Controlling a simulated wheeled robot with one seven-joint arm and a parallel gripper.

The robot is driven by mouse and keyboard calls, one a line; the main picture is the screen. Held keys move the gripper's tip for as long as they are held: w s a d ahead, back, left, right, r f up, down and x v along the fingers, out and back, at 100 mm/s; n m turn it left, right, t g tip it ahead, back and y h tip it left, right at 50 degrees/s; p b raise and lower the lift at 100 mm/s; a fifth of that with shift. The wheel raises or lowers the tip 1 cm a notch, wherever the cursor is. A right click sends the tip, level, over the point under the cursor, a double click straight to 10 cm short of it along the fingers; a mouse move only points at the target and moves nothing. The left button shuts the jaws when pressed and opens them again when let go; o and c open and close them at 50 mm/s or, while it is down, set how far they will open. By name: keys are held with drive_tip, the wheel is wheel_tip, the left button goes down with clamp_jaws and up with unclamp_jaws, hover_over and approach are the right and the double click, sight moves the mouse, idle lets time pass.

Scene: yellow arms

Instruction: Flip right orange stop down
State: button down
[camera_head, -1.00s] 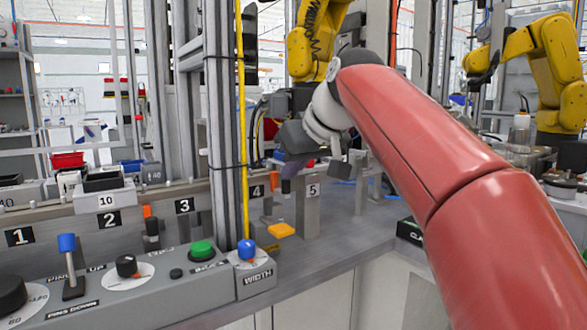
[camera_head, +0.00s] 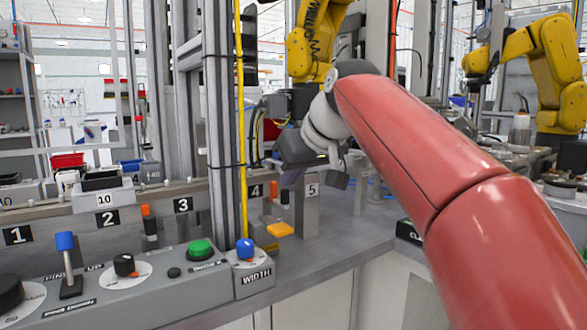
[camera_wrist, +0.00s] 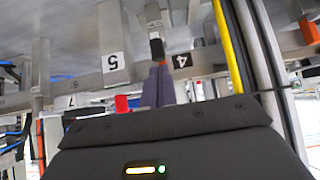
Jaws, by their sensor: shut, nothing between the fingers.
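A flat orange-yellow stop (camera_head: 280,230) sticks out over the grey bench, left of the number 5 post, in the head view. A thin upright orange piece (camera_head: 273,191) stands behind it beside label 4, with a small black block (camera_head: 285,198) to its right. Another upright orange piece (camera_head: 146,211) stands further left, between labels 2 and 3. My gripper (camera_head: 291,181) is shut and empty, pointing down just above the black block; any contact is unclear. In the wrist view its purple-grey fingers (camera_wrist: 158,86) point at a black block (camera_wrist: 157,48) between labels 5 and 4.
The number 5 metal post (camera_head: 311,205) stands close right of the gripper. A yellow pole (camera_head: 242,120) and metal frame rise to its left. A control panel with a blue WIDTH knob (camera_head: 245,248) lies in front left. Bare grey bench (camera_head: 350,230) is at the right.

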drive_tip(key=w+r+v, duration=0.1)
drive_tip(key=v, duration=1.1)
drive_tip(key=shift+a+r+p, duration=0.25)
drive_tip(key=shift+a+p, duration=0.05)
drive_tip(key=shift+p, duration=0.05)
drive_tip(key=shift+s, duration=0.1)
drive_tip(key=s+d+f+m+h, duration=0.1)
drive_tip(key=s+f, duration=0.5)
drive_tip(key=f, duration=0.6)
drive_tip(key=s+d+f+m+g+h, duration=0.1)
drive_tip(key=s+d+f, duration=0.5)
drive_tip(key=f, duration=0.7)
drive_tip(key=s+d+f+m+h, duration=0.3)
drive_tip(key=s+f, duration=0.4)
drive_tip(key=f, duration=0.6)
drive_tip(key=shift+d+f+m+g, duration=0.25)
drive_tip(key=shift+d+m+g, duration=0.15)
drive_tip(key=shift+d+m, duration=0.4)
drive_tip(key=shift+s+a, duration=0.1)
